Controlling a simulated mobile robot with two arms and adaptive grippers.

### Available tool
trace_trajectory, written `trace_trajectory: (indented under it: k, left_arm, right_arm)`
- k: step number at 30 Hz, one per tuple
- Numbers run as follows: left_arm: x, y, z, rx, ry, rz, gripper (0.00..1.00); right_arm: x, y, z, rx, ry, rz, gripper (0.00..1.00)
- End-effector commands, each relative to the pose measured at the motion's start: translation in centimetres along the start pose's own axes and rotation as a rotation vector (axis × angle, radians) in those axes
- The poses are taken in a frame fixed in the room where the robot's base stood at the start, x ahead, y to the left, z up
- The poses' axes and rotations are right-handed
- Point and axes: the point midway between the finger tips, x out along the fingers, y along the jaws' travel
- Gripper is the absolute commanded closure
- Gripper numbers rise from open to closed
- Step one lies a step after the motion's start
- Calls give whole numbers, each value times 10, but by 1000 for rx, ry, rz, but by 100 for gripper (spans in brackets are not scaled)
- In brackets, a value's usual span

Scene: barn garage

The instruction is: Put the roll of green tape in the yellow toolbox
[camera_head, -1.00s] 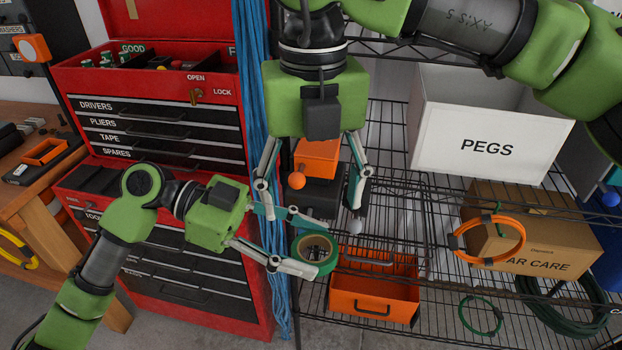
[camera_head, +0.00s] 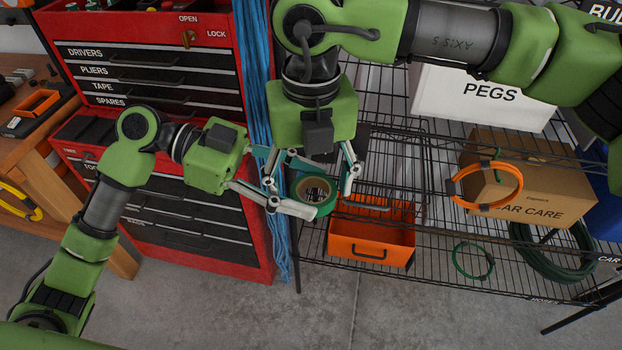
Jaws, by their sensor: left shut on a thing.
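The roll of green tape (camera_head: 327,201) has a brown core and is held near the middle of the view. My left gripper (camera_head: 312,200) is shut on it, with its fingers at the roll's left and lower sides. My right gripper (camera_head: 311,186) points down from above. Its fingers are spread, one on each side of the roll in the picture; I cannot tell whether they touch it. No yellow toolbox is in view. An open orange box (camera_head: 369,252) with a dark handle sits behind and below the roll on a wire shelf.
A red tool chest (camera_head: 255,225) stands at left, with blue cords (camera_head: 258,90) beside it. The wire rack holds a white PEGS bin (camera_head: 470,115), a cardboard box (camera_head: 535,190), an orange ring (camera_head: 458,192) and green coils. Bare floor (camera_head: 340,315) shows in front.

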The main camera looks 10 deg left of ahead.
Motion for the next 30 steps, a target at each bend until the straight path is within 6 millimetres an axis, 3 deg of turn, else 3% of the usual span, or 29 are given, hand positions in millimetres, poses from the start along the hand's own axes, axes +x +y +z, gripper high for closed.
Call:
trace_trajectory:
  k: [1, 3, 4, 6, 7, 9, 22, 30]
  left_arm:
    - [0, 0, 0, 0, 0, 0, 73]
    - [0, 0, 0, 0, 0, 0, 73]
    - [0, 0, 0, 0, 1, 0, 73]
    - [0, 0, 0, 1, 1, 0, 73]
    - [0, 0, -1, 1, 2, 0, 47]
    - [0, 0, 0, 1, 2, 0, 32]
    - [-7, 0, 0, -1, 0, -1, 32]
    - [-58, -1, 1, -3, -2, -3, 32]
  right_arm:
    - [0, 0, 0, 0, 0, 0, 50]
    - [0, 0, 0, 0, 0, 1, 68]
    - [0, 0, 0, 0, 0, 1, 72]
    - [0, 1, 0, 0, 0, 3, 73]
    - [-1, 1, 0, 0, 0, 3, 73]
    - [-1, 1, 0, 0, 0, 3, 73]
    - [0, 0, 0, 0, 0, 1, 73]
    - [0, 0, 0, 0, 0, 1, 73]
